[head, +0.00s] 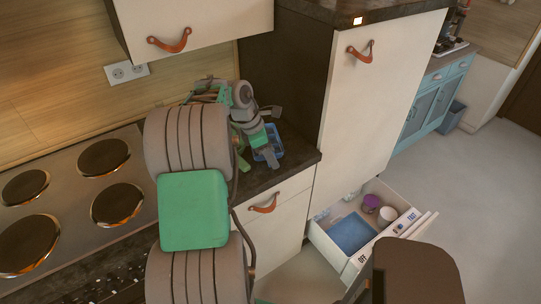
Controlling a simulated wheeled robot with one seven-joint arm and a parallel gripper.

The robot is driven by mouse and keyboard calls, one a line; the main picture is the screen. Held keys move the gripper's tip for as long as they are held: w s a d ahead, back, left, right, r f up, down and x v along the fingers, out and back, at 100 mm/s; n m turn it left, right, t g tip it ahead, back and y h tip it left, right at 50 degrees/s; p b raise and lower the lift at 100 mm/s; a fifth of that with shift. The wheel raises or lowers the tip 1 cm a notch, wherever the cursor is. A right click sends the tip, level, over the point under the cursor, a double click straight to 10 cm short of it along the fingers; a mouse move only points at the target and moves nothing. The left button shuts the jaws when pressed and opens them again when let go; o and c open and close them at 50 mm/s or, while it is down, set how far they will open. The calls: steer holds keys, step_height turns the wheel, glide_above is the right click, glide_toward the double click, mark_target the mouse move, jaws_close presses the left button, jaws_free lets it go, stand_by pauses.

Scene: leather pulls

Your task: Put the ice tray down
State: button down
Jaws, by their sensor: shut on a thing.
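The ice tray (275,146) is blue with small compartments. It is at the dark countertop (293,153), near the corner beside the tall cream cabinet. My gripper (265,152) is shut on the ice tray, and its fingers and arm hide part of the tray. I cannot tell whether the tray touches the countertop or is held just above it.
A stove (75,205) with several round hotplates is at the left. The tall cabinet (365,100) stands right of the counter. Below it, an open drawer (345,262) holds a blue flat item (351,233), a purple-topped tub (371,203) and a white cup (387,215).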

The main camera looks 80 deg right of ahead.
steer(key=shift+f, duration=0.25)
steer(key=c, duration=0.6)
jaws_free()
